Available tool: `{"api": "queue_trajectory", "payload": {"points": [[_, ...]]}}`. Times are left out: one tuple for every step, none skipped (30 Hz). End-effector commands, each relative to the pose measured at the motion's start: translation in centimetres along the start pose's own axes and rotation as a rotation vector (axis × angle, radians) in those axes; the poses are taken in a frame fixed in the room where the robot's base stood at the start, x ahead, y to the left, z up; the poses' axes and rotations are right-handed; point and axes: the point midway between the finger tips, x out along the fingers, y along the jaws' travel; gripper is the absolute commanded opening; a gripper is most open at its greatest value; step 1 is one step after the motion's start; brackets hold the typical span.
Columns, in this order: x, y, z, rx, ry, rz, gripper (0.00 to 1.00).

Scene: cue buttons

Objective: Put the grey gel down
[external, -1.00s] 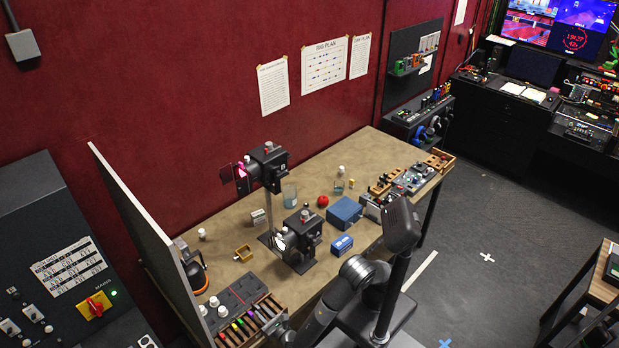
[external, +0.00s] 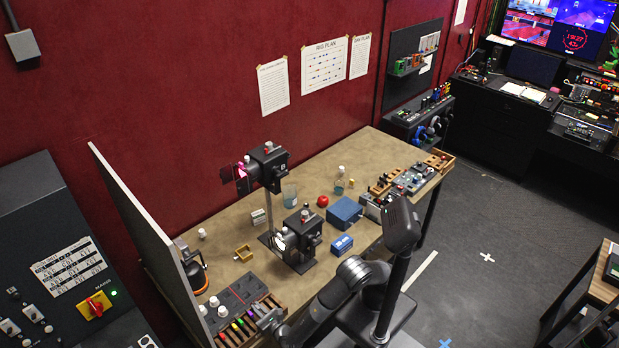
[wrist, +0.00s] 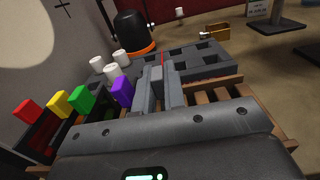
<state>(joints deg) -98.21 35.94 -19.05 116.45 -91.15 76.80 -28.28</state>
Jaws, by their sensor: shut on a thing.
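My gripper (wrist: 160,88) is shut, with its grey fingers over the wooden gel rack (wrist: 205,93) in the wrist view. The grey gel (wrist: 157,82) is between the fingers. It is hard to tell apart from them, and its lower part is hidden, so I cannot tell whether it touches the rack. Purple (wrist: 123,91), green (wrist: 82,98), yellow (wrist: 58,103) and red (wrist: 28,111) gels stand in the rack to the left. Slots to the right of the fingers look empty. In the external view my gripper (external: 268,319) is at the right part of the rack (external: 229,339).
A dark panel (wrist: 200,62) with several white knobs lies behind the rack. A black and orange lamp (wrist: 133,35) and a brass-coloured holder (wrist: 215,33) stand farther back. The black lamp stand (external: 299,261) is right of the rack. A tall grey screen (external: 139,226) borders the table's left end.

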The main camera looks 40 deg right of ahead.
Motion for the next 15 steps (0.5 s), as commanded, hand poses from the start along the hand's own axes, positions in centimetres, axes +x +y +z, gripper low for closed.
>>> {"api": "queue_trajectory", "payload": {"points": [[0.0, 0.0, 0.0, 0.0, 0.0, 0.0, 0.0], [0.0, 0.0, 0.0, 0.0, 0.0, 0.0, 0.0], [0.0, 0.0, 0.1, 0.001, 0.0, 0.0, 0.0], [0.0, 0.0, 0.2, 0.001, 0.0, 0.0, 0.0], [0.0, 0.0, 0.3, 0.001, 0.0, 0.0, 0.0], [0.0, 0.0, 0.5, 0.002, 0.0, 0.0, 0.0], [0.0, 0.0, 0.7, 0.002, 0.0, 0.0, 0.0], [0.0, 0.0, 0.9, 0.002, 0.0, 0.0, 0.0], [0.0, 0.0, 1.2, 0.002, 0.001, 0.0, 0.0], [0.0, 0.0, 1.5, 0.003, 0.001, 0.0, 0.0], [0.0, 0.0, 1.9, 0.003, 0.001, 0.0, 0.0], [0.0, 0.0, 2.4, 0.004, 0.001, 0.0, 0.0], [0.0, 0.0, 2.9, 0.004, 0.0, 0.0, 0.0], [0.0, 0.0, 3.3, 0.004, 0.0, 0.0, 0.0], [0.0, 0.0, 4.0, 0.005, 0.0, 0.0, 0.0]]}}
